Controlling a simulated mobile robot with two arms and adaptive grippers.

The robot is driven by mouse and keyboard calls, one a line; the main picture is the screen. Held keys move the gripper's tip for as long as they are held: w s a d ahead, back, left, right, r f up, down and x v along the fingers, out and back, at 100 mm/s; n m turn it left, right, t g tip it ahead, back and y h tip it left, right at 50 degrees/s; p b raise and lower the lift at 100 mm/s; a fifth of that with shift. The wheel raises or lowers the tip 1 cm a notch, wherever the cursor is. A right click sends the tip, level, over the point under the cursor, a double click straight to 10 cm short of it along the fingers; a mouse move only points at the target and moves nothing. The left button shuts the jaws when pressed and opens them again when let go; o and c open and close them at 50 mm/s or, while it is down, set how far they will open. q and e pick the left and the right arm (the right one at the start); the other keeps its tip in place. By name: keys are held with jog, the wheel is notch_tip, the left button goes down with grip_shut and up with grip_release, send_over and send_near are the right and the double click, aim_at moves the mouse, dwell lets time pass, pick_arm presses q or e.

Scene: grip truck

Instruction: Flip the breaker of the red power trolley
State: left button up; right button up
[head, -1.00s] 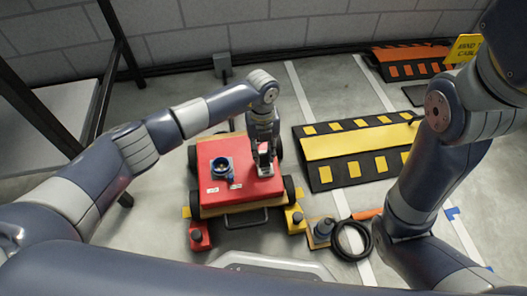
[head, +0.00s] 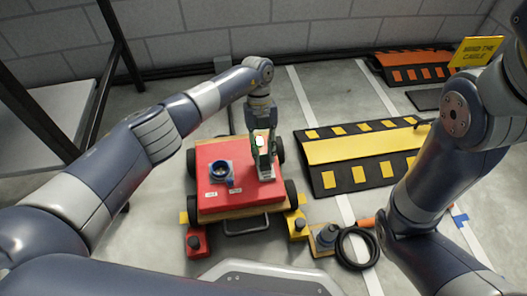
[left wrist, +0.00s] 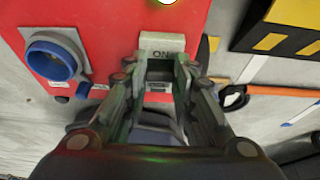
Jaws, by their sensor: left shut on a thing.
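The red power trolley (head: 210,190) stands on the floor in the middle of the head view, with a blue round socket (head: 221,171) on its top. My left gripper (head: 265,172) is low over the right part of the red top, at the breaker. In the left wrist view the breaker's pale housing (left wrist: 162,43) reads "ON" just beyond my fingers (left wrist: 158,72). The fingers are shut on the breaker's lever, which they largely hide. A bright lamp with a green rim (left wrist: 168,2) glows beyond the housing. My right gripper is out of view.
A yellow and black cable ramp (head: 350,150) lies right of the trolley. A shelf frame (head: 100,110) stands at left.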

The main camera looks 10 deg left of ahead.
pick_arm(q)
jog(key=o, duration=1.1)
jog(key=shift+c, duration=0.2)
jog(key=shift+r, duration=0.1)
jog(key=v, duration=1.1)
jog(key=shift+w+a+r, duration=0.2)
jog(key=shift+r, duration=0.1)
